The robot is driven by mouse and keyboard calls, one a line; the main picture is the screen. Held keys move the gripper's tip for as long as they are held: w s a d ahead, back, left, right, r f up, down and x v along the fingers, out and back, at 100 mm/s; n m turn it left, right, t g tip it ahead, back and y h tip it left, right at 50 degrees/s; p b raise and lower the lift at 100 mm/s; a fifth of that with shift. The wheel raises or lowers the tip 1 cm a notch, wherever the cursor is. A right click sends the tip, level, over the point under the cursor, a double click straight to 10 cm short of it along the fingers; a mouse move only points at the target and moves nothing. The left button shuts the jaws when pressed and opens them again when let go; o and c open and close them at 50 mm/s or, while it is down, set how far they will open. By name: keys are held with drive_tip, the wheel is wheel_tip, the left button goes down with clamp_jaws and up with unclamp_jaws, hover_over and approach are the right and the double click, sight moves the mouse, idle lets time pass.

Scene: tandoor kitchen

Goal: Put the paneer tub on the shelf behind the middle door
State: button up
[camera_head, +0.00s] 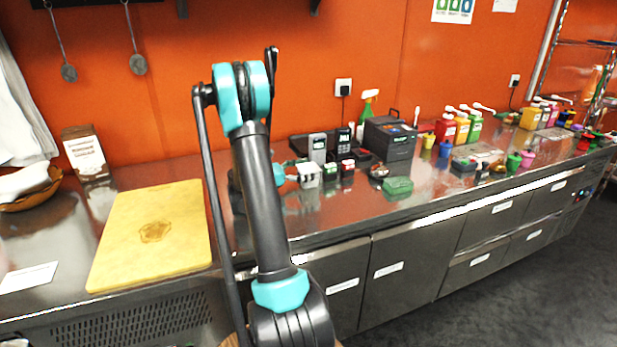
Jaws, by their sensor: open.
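I cannot pick out the paneer tub for certain. A small white container (309,178) stands on the counter just right of my arm, but its label is too small to read. Below the counter, a steel door (398,280) with a white label is shut. Another labelled steel door (338,300) to its left is also shut and partly hidden by my arm. I cannot tell for certain which is the middle door, and no shelf behind a door shows. My arm stands upright in front of the counter; I cannot make out my gripper.
A yellow cutting board (155,235) lies on the left of the steel counter. A black box-shaped device (389,140), a green sponge (398,187) and several coloured bottles (461,127) stand to the right. Labelled drawers (491,221) are shut. The dark floor (510,300) at lower right is clear.

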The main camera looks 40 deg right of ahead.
drive_tip(key=x, duration=0.3)
drive_tip(key=shift+s+d+r, duration=0.1)
drive_tip(key=shift+s+d, duration=0.1)
drive_tip(key=shift+d, duration=0.15)
drive_tip(key=shift+c, duration=0.3)
drive_tip(key=c, duration=1.5)
drive_tip(key=shift+o, duration=0.2)
drive_tip(key=shift+r, duration=0.1)
wheel_tip(320, 180, up, 20)
